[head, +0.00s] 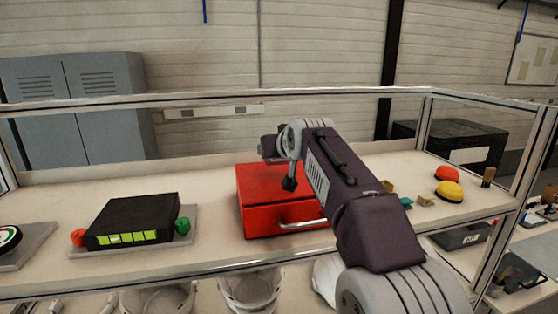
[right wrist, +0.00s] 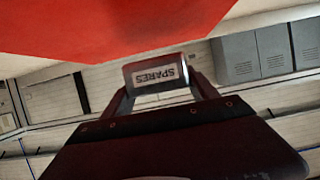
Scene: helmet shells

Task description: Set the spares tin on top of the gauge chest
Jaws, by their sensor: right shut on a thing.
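The gauge chest appears to be the red box (head: 262,207) with a silver drawer handle, standing on the bench in the middle of the head view. Its red surface (right wrist: 110,25) fills the top of the right wrist view, which is upside down. My right gripper (right wrist: 161,84) is shut on the spares tin (right wrist: 158,76), a small dark tin with a white SPARES label. The tin is close to the chest's red surface; I cannot tell whether they touch. In the head view my right arm hides the fingers and tin. My left gripper is not in view.
A black box with green display (head: 133,223) stands on a grey plate left of the chest. Red (head: 447,174) and yellow (head: 449,191) domes are at the right. Frame rails (head: 215,268) run along the front, with white helmet shells (head: 250,291) below. Bench is clear between the boxes.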

